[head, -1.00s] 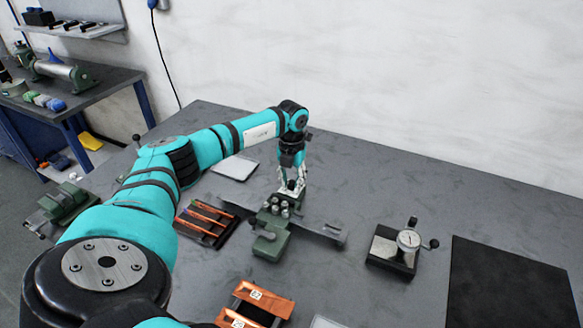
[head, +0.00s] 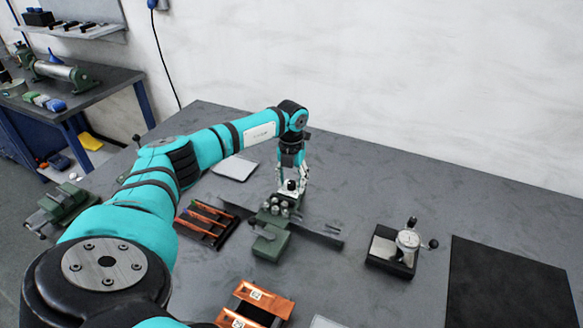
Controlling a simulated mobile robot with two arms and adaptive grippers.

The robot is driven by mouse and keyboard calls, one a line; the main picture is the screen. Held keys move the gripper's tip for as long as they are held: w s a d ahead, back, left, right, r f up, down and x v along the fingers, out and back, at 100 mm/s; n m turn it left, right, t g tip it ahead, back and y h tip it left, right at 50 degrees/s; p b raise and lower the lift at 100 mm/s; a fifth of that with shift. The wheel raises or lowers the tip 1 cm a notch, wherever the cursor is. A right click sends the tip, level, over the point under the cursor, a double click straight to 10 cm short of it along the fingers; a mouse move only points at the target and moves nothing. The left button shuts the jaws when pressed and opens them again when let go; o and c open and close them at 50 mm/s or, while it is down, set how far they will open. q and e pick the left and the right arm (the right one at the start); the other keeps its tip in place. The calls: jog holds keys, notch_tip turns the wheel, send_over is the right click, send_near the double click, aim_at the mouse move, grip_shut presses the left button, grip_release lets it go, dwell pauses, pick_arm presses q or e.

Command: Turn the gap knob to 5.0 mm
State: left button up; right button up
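A small green machine (head: 271,241) with several silver knobs or posts on top stands near the middle of the table. A dark knob (head: 291,185) shows at its far end, between the fingers of my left gripper (head: 291,188). The gripper points straight down with its fingers on both sides of the knob. Whether the fingers touch the knob is too small to tell. Any scale or reading on the knob cannot be made out. My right gripper is not in view.
Copper strips lie in a dark tray (head: 186,233) left of the machine, and more orange pieces (head: 263,298) lie in front. A gauge on a black base (head: 380,265) and a black mat (head: 506,300) are at the right. The table's back right is clear.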

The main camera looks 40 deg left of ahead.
aim_at(291, 182)
pick_arm(q)
jog(key=shift+r, duration=0.1)
notch_tip(291, 182, up, 12)
dwell(0.5)
dwell(0.5)
